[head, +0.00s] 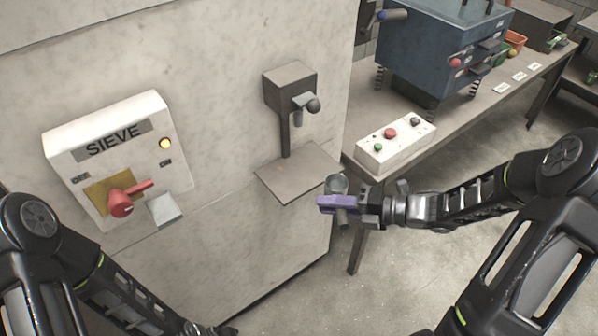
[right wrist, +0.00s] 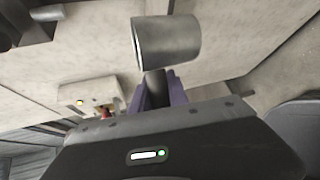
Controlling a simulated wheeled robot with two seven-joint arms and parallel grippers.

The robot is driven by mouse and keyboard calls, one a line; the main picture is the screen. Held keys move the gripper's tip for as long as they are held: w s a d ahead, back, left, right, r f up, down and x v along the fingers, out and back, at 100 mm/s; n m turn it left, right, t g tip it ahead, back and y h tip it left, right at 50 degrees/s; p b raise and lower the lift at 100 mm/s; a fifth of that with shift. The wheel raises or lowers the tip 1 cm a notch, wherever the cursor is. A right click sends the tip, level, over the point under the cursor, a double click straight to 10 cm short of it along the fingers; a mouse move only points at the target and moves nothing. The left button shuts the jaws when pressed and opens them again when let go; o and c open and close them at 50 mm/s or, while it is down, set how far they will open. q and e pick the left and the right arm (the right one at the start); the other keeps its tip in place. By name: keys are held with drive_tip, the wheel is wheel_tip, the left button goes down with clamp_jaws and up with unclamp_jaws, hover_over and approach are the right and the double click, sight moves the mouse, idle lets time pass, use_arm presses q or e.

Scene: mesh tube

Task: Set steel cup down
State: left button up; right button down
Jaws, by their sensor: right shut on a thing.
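The steel cup (head: 337,184) is a small grey metal cup, held with its open rim up. It also shows large in the right wrist view (right wrist: 168,42), with a dark stem below it between the purple fingers. My right gripper (head: 338,204) is shut on this stem, and the stem's lower end sticks out below the fingers. The cup is just right of the front right corner of a flat metal shelf (head: 290,178) on the wall. My left arm shows at the lower left; its fingers are out of frame.
A dark tap (head: 291,88) stands above the shelf, and the shelf is bare. A white SIEVE panel (head: 110,150) with a red lever (head: 122,203) is at the left. A button box (head: 396,148) and a blue machine (head: 425,50) stand on the table at the right.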

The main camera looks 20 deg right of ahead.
drive_tip(key=shift+n+g+y, duration=0.3)
drive_tip(key=shift+n+g, duration=0.3)
drive_tip(key=shift+n, duration=0.1)
drive_tip(key=r+b, duration=0.1)
drive_tip(key=b, duration=0.1)
drive_tip(key=s+d+r+b, duration=0.1)
drive_tip(key=b, duration=0.1)
drive_tip(key=s+r+b, duration=0.1)
drive_tip(key=b, duration=0.1)
drive_tip(key=shift+s+d+r, duration=0.25)
drive_tip(key=shift+d+r, duration=0.05)
drive_tip(key=s+r+b, duration=0.4)
drive_tip(key=s+r, duration=0.1)
drive_tip(key=shift+d+g, duration=0.2)
drive_tip(key=shift+g, duration=0.2)
drive_tip(key=w+a+f+p, duration=0.1)
drive_tip(key=w+a, duration=0.1)
drive_tip(key=w, duration=0.4)
drive_tip(key=w+a+p, duration=0.1)
drive_tip(key=w+a, duration=0.2)
drive_tip(key=w, duration=0.3)
drive_tip(key=w+a+f+p, duration=0.1)
drive_tip(key=w+a, duration=0.1)
drive_tip(key=w, duration=0.4)
drive_tip(key=shift+w+a+f, duration=0.15)
drive_tip(key=shift+f, duration=0.45)
